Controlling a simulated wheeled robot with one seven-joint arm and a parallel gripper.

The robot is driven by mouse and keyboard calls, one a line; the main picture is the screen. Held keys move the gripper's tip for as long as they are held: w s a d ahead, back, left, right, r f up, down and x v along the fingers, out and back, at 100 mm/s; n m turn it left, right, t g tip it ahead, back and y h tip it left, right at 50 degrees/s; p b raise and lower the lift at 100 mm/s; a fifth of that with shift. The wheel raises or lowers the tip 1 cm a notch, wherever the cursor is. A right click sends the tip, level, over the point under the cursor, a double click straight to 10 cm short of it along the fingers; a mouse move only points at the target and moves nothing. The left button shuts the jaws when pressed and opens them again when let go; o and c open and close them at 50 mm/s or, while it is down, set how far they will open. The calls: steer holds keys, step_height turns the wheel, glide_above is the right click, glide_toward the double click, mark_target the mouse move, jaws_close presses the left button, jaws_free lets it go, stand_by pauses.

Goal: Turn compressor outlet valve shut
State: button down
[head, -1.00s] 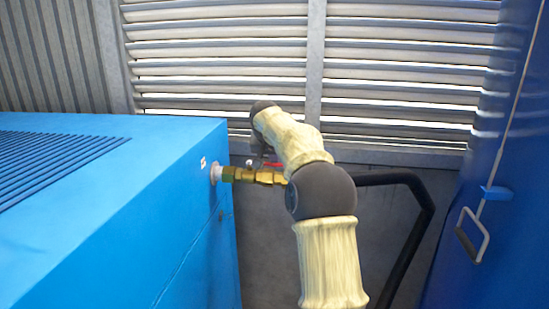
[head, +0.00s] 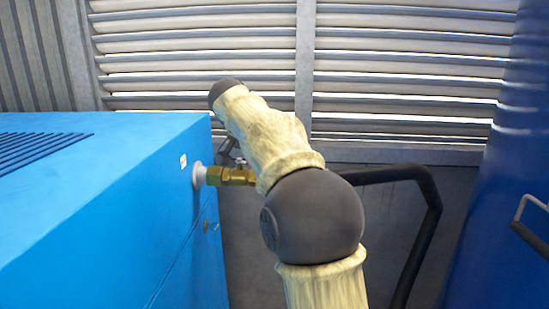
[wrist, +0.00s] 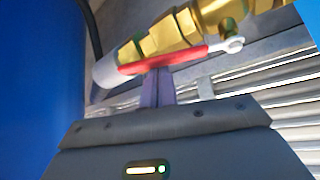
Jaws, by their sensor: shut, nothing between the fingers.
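The compressor outlet valve is a brass fitting (head: 236,176) on the side of the blue compressor (head: 110,220). Its brass body also shows at the top of the wrist view (wrist: 180,30). The red lever handle (wrist: 165,62) runs roughly along the valve and pipe there, with a bare metal end at its right. In the head view my arm hides the handle. My gripper (wrist: 158,76) is shut and empty, its fingertips right at the lower edge of the red handle. I cannot tell whether they touch it.
A black hose (head: 420,220) bends down to the right behind my arm. A large blue tank (head: 500,180) stands at the right, with a grey metal handle (head: 530,215). A louvred wall (head: 400,90) closes the back. Grey floor lies between compressor and tank.

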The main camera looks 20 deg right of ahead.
steer(key=shift+s+a+f+m, duration=0.15)
steer(key=shift+a+m, duration=0.3)
steer(key=shift+m, duration=0.05)
steer(key=s+a, duration=0.1)
steer(key=a, duration=0.6)
steer(key=shift+s+a+r+b, duration=0.15)
steer(key=shift+a+r+b, duration=0.05)
steer(key=shift+b, duration=0.25)
steer(key=shift+a, duration=0.1)
steer(key=shift+w+r+p, duration=0.15)
steer(key=shift+w+p, duration=0.3)
steer(key=shift+p, duration=0.15)
